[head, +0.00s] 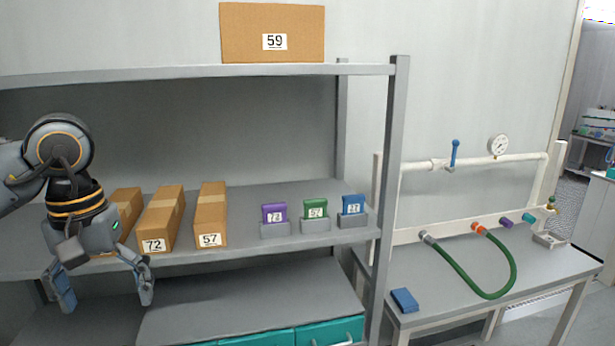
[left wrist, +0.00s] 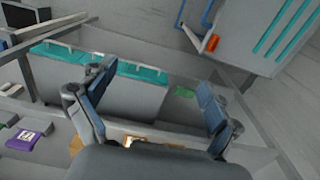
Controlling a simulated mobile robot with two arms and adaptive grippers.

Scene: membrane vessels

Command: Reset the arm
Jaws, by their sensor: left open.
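My left gripper (head: 103,287) hangs at the left in the head view, fingers pointing down and spread wide. It is in front of the grey shelf unit (head: 398,190) and in front of the brown boxes on its middle shelf. Nothing is between its fingers. In the left wrist view the two blue-padded fingers of the left gripper (left wrist: 150,108) are also apart and empty. My right gripper shows in neither view.
Boxes marked 72 (head: 156,222) and 57 (head: 211,217) stand beside a purple holder (head: 274,214), a green one (head: 315,210) and a blue one (head: 353,205). Box 59 (head: 272,22) is on top. At right, a bench (head: 450,322) carries a green hose (head: 468,284).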

